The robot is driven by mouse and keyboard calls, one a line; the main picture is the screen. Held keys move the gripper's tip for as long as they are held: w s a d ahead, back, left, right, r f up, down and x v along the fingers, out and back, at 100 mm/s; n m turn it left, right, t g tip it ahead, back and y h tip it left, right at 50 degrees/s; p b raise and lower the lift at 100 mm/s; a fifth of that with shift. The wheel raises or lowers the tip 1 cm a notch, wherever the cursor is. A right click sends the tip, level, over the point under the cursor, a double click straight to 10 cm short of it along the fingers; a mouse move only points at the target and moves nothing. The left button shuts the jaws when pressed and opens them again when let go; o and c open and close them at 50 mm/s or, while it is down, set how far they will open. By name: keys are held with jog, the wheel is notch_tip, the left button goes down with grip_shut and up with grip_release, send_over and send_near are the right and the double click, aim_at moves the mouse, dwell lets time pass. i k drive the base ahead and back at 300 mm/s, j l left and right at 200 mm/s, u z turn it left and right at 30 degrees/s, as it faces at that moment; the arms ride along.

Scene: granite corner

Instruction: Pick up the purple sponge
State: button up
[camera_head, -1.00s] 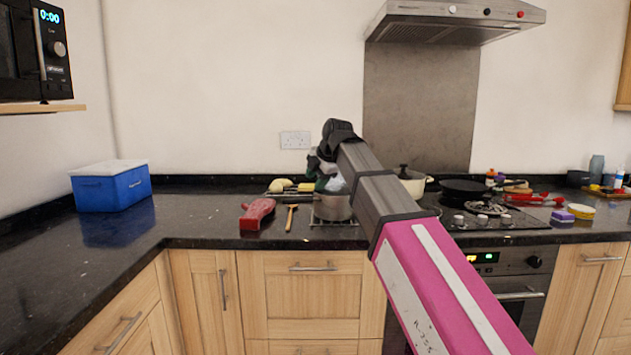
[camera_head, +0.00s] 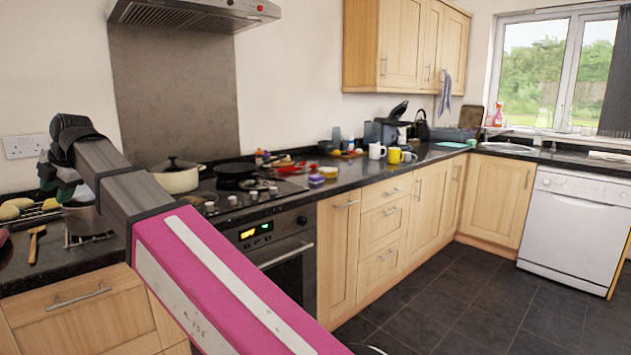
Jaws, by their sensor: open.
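A small purple sponge (camera_head: 316,180) lies on the dark granite counter just right of the hob, near the counter's front edge. A yellow round thing (camera_head: 328,171) is right behind it. My gripper (camera_head: 62,188) is at the far left of the view, at the end of my pink and grey arm, near a metal pot. It is open, though its fingers are partly hidden by my wrist. It is well to the left of the sponge and apart from it.
A cream pot (camera_head: 178,178) and a black pan (camera_head: 236,171) stand on the hob, between my gripper and the sponge. Mugs (camera_head: 394,155) stand farther right on the counter. The dark tiled floor (camera_head: 450,300) is clear.

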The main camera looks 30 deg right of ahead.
aim_at(314, 179)
jog(key=i+l, duration=0.1)
jog(key=l, duration=0.25)
jog(key=i+l+z, duration=0.1)
jog(key=l, duration=0.3)
jog(key=i+l+z, duration=0.1)
jog(key=l, duration=0.25)
jog(key=i+l, duration=0.25)
jog(key=i+l+z, duration=0.1)
jog(key=l, duration=0.3)
